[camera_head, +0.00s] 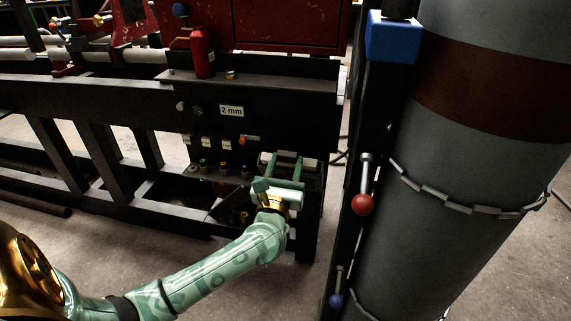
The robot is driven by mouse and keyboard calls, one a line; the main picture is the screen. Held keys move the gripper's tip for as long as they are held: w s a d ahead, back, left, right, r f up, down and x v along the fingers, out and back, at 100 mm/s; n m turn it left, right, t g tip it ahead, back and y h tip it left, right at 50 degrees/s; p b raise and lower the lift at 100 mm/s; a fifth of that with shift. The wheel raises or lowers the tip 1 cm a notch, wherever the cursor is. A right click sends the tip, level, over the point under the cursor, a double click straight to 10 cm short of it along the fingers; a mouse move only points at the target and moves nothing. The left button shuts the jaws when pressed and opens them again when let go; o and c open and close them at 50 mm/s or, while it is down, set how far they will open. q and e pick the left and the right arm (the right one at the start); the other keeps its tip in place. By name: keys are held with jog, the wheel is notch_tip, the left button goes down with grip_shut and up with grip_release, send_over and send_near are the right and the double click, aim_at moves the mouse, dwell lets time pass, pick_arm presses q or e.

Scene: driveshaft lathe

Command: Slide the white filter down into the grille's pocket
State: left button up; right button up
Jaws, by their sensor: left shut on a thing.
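My left gripper (285,161) reaches in from the lower left to the right end of the black lathe frame. It is shut on a small pale piece that looks like the white filter (309,162), of which only a light edge shows around the fingers. A dark housing right at the fingertips may be the grille, but its pocket cannot be made out. How far the filter sits in it cannot be told. My right gripper is not in view.
A large grey cylinder (470,160) with a chain (450,204) stands close on the right. A red-knobbed lever (363,203) is beside it. The black panel has a "2 mm" label (231,111) and several knobs. A red bottle (203,53) stands on the ledge above.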

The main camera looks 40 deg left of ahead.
aim_at(289, 167)
pick_arm(q)
jog(key=shift+w+a+f, duration=0.25)
jog(key=shift+w+f, duration=0.2)
jog(key=shift+f, duration=0.35)
jog(key=shift+w+a+f, duration=0.25)
jog(key=shift+w+f, duration=0.15)
jog(key=shift+f, duration=0.35)
jog(key=o, duration=1.3)
jog(key=shift+o, duration=0.2)
jog(key=shift+f, duration=0.1)
jog(key=p+v, duration=0.4)
jog(key=v, duration=1.2)
jog(key=shift+d+p, duration=0.15)
jog(key=shift+p, duration=0.25)
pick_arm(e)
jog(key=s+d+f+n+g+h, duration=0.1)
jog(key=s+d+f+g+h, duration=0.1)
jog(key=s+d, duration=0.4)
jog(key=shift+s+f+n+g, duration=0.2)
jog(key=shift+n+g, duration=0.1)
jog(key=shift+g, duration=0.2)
